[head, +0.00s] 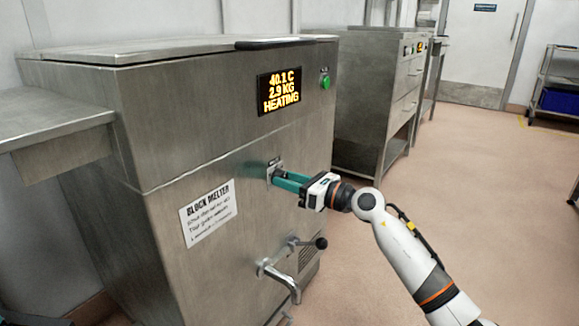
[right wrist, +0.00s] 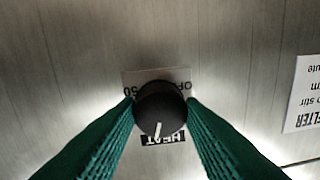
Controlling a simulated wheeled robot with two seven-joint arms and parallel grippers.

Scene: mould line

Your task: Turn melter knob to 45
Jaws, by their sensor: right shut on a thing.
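The block melter (head: 222,135) is a steel cabinet with an amber display (head: 279,91) reading 40.1 C, 2.9 KG, HEATING. The melter knob (right wrist: 160,108) is round and black with a white pointer mark, on a small plate with OFF, 50 and HEAT lettering; in the right wrist view the mark points down, slightly left. My right gripper (head: 273,174) reaches the melter's front, and its green fingers (right wrist: 160,112) are shut on the knob from both sides. In the head view the fingers mostly hide the knob.
A tap with a black-ended lever (head: 291,256) sticks out below my right gripper. A BLOCK MELTER label (head: 208,213) is left of it. A green button (head: 325,80) is beside the display. A steel cabinet (head: 372,95) stands behind; the floor at right is open.

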